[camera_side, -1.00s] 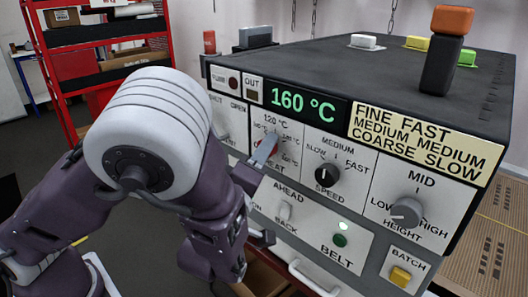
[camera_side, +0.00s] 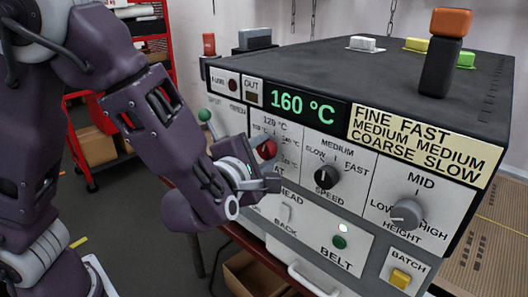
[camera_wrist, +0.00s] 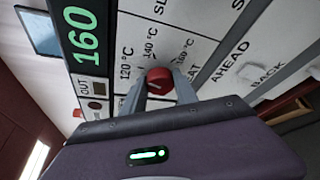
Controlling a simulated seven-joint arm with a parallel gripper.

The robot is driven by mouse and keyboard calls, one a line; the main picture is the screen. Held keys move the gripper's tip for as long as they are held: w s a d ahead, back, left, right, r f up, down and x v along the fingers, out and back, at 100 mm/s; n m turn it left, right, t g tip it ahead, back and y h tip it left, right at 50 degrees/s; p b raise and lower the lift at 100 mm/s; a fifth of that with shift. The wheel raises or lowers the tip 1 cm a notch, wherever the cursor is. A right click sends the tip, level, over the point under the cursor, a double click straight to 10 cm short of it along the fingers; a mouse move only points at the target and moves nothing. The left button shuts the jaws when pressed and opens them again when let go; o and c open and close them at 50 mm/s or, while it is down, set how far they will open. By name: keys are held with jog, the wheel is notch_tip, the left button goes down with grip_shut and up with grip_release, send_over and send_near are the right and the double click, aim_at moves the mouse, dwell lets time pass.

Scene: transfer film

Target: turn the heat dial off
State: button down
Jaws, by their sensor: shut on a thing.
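The heat dial (camera_side: 267,149) is a red round knob on the machine's front panel, under the green "160 °C" display (camera_side: 300,103). In the wrist view the red dial (camera_wrist: 159,80) sits between my two fingers, with temperature labels around it. My gripper (camera_side: 266,172) is at the panel from the left and shut on the dial. In the wrist view my gripper (camera_wrist: 160,88) has a finger on either side of it. The fingers hide part of the dial and its scale, so its pointer setting is hard to read.
To the right are the black speed knob (camera_side: 327,176) and grey height knob (camera_side: 406,213). Below are the green belt button (camera_side: 340,242), the ahead/back switch (camera_side: 286,213) and the yellow batch button (camera_side: 400,277). A green-tipped lever (camera_side: 205,116) stands out at left.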

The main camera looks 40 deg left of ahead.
jog(key=n+h, duration=0.1)
jog(key=n, duration=0.1)
jog(key=shift+a+r+n+g+h, duration=0.1)
jog(key=shift+n+g+h, duration=0.2)
jog(key=shift+n, duration=0.1)
jog(key=shift+n+g+h, duration=0.3)
jog(key=shift+n+h, duration=0.5)
jog(key=shift+n, duration=0.4)
jog(key=shift+a+n+h, duration=0.15)
jog(key=shift+n+h, duration=0.75)
jog(key=shift+n, duration=0.3)
jog(key=shift+n+h, duration=0.8)
jog(key=shift+n, duration=0.4)
jog(key=c, duration=0.9)
grip_release()
jog(key=shift+c, duration=0.2)
